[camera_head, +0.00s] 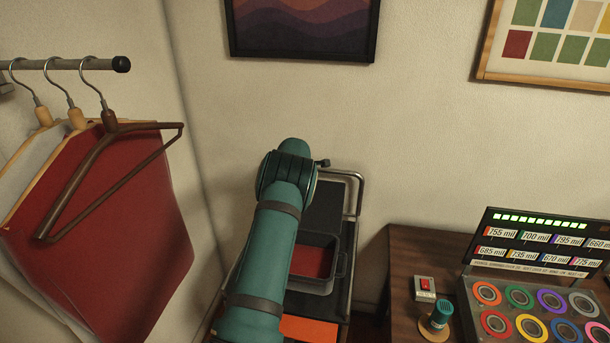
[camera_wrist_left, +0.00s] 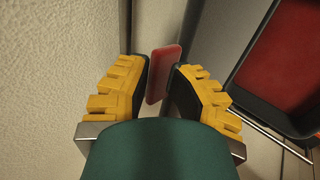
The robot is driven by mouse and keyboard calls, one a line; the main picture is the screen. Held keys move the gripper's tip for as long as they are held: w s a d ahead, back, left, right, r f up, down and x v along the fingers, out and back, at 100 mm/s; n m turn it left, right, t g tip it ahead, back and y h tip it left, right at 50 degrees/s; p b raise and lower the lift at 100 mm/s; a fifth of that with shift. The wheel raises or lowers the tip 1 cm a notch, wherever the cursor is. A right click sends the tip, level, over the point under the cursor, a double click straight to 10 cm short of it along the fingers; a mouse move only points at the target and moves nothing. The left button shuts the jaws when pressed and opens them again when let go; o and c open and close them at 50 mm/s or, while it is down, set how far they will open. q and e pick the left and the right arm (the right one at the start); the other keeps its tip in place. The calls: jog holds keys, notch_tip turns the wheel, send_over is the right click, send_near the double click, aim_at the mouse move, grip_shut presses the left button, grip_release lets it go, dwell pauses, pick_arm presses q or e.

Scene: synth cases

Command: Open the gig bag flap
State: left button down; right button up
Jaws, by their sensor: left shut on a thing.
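No gig bag or flap can be made out in either view. In the left wrist view, my left gripper (camera_wrist_left: 160,78) has its yellow-and-black fingers on either side of a small flat red piece (camera_wrist_left: 164,70). The gripper is shut on this piece, which stands out beyond the fingertips; what it belongs to is not clear. In the head view a teal arm of mine reaches over a cart, and its gripper is hidden behind the arm. My right gripper is in neither view.
A dark bin with a red inside (camera_head: 316,262) sits on the cart (camera_head: 352,200) against the wall. Garments and hangers (camera_head: 110,180) hang on a rail at left. A wooden table (camera_head: 405,270) at right holds a red-switch box (camera_head: 425,289), a teal-topped object (camera_head: 440,315) and a ring panel (camera_head: 535,310).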

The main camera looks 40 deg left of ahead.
pick_arm(q)
jog(key=shift+w+a+f+g+h, duration=0.3)
jog(key=shift+w+a+f+g, duration=0.25)
jog(key=shift+w, duration=0.2)
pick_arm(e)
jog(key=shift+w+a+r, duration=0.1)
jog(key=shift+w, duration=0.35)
pick_arm(q)
jog(key=shift+f, duration=0.1)
jog(key=c, duration=1.1)
grip_release()
jog(key=shift+o, duration=0.2)
jog(key=shift+w+a, duration=0.1)
jog(key=shift+w, duration=0.1)
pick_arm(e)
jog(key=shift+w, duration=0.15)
pick_arm(q)
jog(key=shift+r, duration=0.25)
jog(key=v, duration=1.2)
jog(key=shift+s+f, duration=0.1)
jog(key=shift+f, duration=0.15)
